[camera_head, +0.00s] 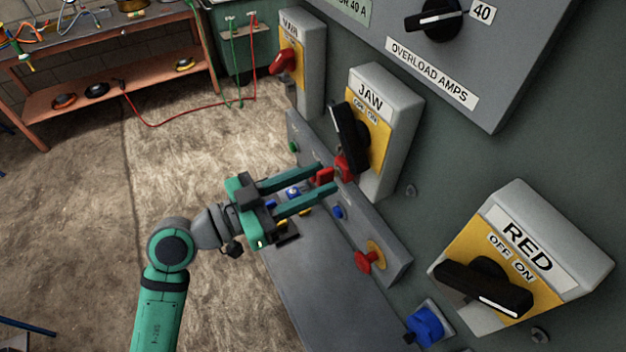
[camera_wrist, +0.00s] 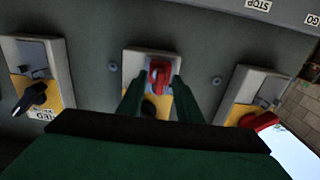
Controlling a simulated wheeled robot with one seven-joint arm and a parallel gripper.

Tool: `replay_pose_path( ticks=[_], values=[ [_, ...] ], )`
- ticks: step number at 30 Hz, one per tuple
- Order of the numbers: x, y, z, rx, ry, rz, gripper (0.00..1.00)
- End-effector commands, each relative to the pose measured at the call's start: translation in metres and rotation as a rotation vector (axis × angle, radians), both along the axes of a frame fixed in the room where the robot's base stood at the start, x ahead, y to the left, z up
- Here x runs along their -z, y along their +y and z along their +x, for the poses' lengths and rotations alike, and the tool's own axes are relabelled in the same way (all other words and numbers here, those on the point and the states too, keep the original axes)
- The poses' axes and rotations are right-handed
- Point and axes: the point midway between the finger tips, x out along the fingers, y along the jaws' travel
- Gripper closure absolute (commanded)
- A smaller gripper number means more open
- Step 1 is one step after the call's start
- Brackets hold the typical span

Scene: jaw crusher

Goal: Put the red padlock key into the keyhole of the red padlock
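The red padlock (camera_head: 345,168) hangs at the lower part of the JAW switch box (camera_head: 400,125), by its black handle. My gripper (camera_head: 326,178) reaches toward it from the left. The small red key (camera_head: 323,177) sits between the fingertips, which seem to close on its two sides. The key is just left of the padlock, with little space between them; whether its tip touches the keyhole cannot be seen. In the wrist view, red parts (camera_wrist: 160,75) show between the fingertips in front of the middle switch box, where key and padlock overlap. The keyhole is hidden.
The MAIN switch box (camera_head: 305,60) and RED switch box (camera_head: 540,255) flank the JAW box on the wall panel. An orange workbench (camera_head: 130,90) stands far left.

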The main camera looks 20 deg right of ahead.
Motion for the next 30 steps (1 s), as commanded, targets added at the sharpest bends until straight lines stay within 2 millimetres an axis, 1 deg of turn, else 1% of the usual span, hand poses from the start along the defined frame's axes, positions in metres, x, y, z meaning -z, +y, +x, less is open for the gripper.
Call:
replay_pose_path(
  ticks=[11,30],
  values=[
    [0.0,0.002,0.0,0.0,0.0,0.0,0.68],
    [0.0,0.033,-0.006,-0.001,0.001,0.0,0.68]
  ],
)
